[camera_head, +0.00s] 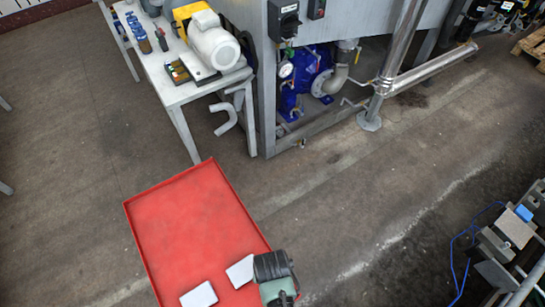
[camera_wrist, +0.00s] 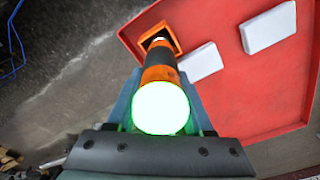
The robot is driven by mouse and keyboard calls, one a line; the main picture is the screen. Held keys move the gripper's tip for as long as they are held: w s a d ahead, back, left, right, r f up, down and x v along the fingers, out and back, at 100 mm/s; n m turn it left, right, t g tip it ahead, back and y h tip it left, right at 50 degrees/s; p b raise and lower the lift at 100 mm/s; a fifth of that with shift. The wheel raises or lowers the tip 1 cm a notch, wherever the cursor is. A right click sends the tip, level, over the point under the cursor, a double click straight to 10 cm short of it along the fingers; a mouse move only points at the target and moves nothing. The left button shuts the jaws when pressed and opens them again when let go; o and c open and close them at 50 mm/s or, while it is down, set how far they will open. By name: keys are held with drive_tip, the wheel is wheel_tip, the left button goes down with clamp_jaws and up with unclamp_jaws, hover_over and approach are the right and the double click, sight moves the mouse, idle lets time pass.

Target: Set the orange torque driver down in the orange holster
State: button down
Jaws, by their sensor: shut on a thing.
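My gripper (camera_wrist: 160,98) is shut on the orange torque driver (camera_wrist: 158,74) in the wrist view. The driver has an orange and dark body, and its near end glows white-green. Its far end points at the orange holster (camera_wrist: 177,43), a square-rimmed box at the edge of the red tray. The far tip overlaps the holster's opening in the picture; I cannot tell whether it is inside or above it. In the head view my gripper (camera_head: 277,285) is at the bottom, over the tray's near right corner. The driver and holster are hidden there.
The red tray (camera_head: 185,215) has a low rim and bears two white blocks (camera_head: 199,296) (camera_head: 240,271), close to the holster. The rest of the tray is bare. A grey table (camera_head: 178,93) with a motor stands beyond, and a metal frame (camera_head: 515,230) stands at the right.

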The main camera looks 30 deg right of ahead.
drive_tip(key=shift+f+b, duration=0.65)
drive_tip(key=shift+f, duration=0.45)
drive_tip(key=shift+c, duration=1)
unclamp_jaws()
drive_tip(key=r, duration=0.8)
drive_tip(key=r+b, duration=0.1)
drive_tip(key=r, duration=0.4)
drive_tip(key=shift+s+a, duration=0.3)
drive_tip(key=shift+s, duration=0.1)
